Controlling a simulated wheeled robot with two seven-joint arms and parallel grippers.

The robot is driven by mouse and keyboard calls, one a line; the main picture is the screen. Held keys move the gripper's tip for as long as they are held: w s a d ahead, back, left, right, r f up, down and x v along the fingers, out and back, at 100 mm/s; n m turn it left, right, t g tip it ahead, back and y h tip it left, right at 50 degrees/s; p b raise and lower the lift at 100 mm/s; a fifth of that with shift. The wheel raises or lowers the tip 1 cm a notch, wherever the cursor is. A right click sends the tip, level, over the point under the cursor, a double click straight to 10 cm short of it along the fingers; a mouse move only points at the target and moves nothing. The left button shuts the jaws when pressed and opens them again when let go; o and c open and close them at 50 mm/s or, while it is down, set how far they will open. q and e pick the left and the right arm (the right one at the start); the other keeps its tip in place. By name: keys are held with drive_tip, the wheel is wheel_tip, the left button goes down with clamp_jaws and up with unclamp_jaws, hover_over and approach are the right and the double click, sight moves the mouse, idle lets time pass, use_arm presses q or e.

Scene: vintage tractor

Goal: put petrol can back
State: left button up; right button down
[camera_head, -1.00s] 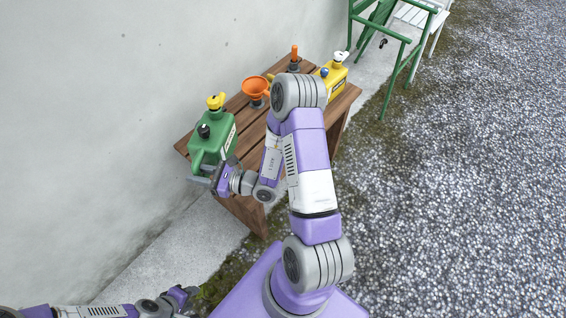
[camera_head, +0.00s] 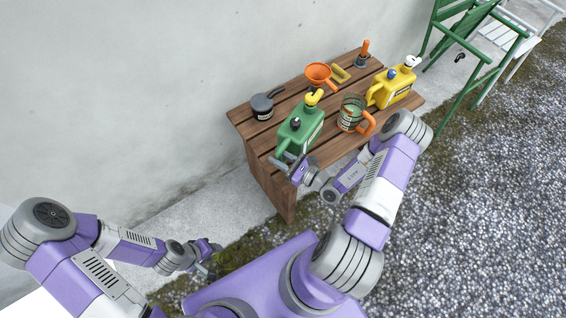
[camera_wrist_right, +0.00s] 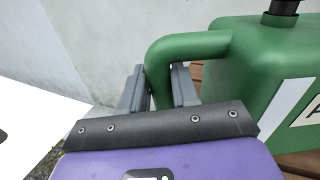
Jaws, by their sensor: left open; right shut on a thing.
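The green petrol can (camera_head: 302,130) has a yellow cap and a black cap on top. It is upright at the near left part of the wooden table (camera_head: 264,143); whether its base touches the slats I cannot tell. My right gripper (camera_head: 290,168) is shut on the can's handle. In the right wrist view the handle (camera_wrist_right: 188,46) passes between the two grey fingers (camera_wrist_right: 160,88), with the can's body (camera_wrist_right: 262,70) to the right. My left gripper (camera_head: 212,262) is open and empty, low at the left, away from the table.
On the table stand a dark lidded pot (camera_head: 263,107), an orange funnel (camera_head: 318,73), a clear jug with an orange handle (camera_head: 352,112), a yellow can (camera_head: 394,88) and an orange-handled tool (camera_head: 363,54). A white wall (camera_head: 150,90) runs behind.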

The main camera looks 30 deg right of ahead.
drive_tip(key=shift+f+b, duration=0.75)
drive_tip(key=shift+f, duration=1.6)
drive_tip(key=shift+f, duration=0.2)
drive_tip(key=c, duration=0.8)
unclamp_jaws()
drive_tip(key=shift+c, duration=0.2)
drive_tip(key=shift+r, duration=0.15)
drive_tip(key=shift+s+d, duration=0.15)
drive_tip(key=shift+s, duration=0.15)
drive_tip(key=p+v, duration=0.1)
drive_tip(key=v, duration=1)
drive_tip(key=shift+s+p, duration=0.2)
drive_tip(key=shift+p, duration=0.15)
drive_tip(key=shift+d, duration=0.1)
